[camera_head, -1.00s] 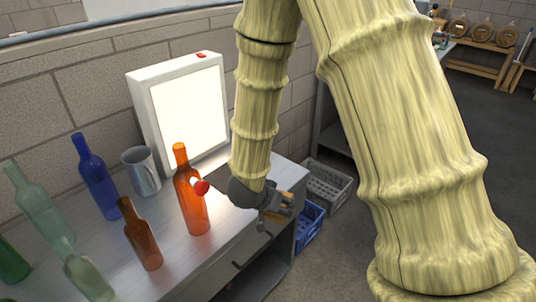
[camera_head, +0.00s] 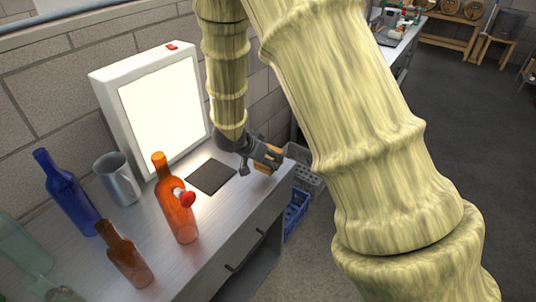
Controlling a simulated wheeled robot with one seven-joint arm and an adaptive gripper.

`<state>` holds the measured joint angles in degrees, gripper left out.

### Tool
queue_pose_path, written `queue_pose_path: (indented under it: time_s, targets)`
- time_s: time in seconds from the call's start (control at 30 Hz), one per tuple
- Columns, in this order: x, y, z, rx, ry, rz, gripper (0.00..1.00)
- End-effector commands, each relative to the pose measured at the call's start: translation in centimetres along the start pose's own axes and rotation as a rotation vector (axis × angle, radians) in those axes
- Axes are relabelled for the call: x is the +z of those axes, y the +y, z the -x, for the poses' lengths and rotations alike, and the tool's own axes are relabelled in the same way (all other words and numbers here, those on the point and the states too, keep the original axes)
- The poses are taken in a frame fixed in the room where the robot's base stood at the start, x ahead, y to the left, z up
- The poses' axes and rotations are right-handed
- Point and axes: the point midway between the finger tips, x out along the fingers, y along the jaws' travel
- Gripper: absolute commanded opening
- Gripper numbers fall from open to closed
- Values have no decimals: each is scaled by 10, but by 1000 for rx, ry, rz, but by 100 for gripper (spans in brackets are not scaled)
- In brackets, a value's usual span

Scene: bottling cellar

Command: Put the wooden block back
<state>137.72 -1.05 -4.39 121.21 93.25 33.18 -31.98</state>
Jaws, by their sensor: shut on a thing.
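My gripper (camera_head: 262,155) is shut on the wooden block (camera_head: 269,159), a small orange-brown piece partly hidden by the dark fingers. It holds the block near the right end of the metal bench, to the right of a dark square mat (camera_head: 211,177). I cannot tell the block's exact height over the bench. The mat lies flat and bare on the bench top, in front of a lit white panel (camera_head: 163,105).
An orange bottle (camera_head: 176,207) with a red ball at its side stands left of the mat. A brown bottle (camera_head: 125,256), a blue bottle (camera_head: 70,195) and a grey mug (camera_head: 119,180) stand further left. A grey crate (camera_head: 306,178) and a blue crate (camera_head: 295,213) are beyond the bench's right end.

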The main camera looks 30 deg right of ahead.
Motion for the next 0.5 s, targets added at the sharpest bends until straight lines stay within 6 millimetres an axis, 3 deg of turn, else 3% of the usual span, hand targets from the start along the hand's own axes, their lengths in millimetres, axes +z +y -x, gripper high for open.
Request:
queue_pose_path:
  time_s: [0.2,0.5]
  targets:
    - [-27,-20,-24,2,0,-4,33]
    - [-34,-28,-36,2,0,-1,33]
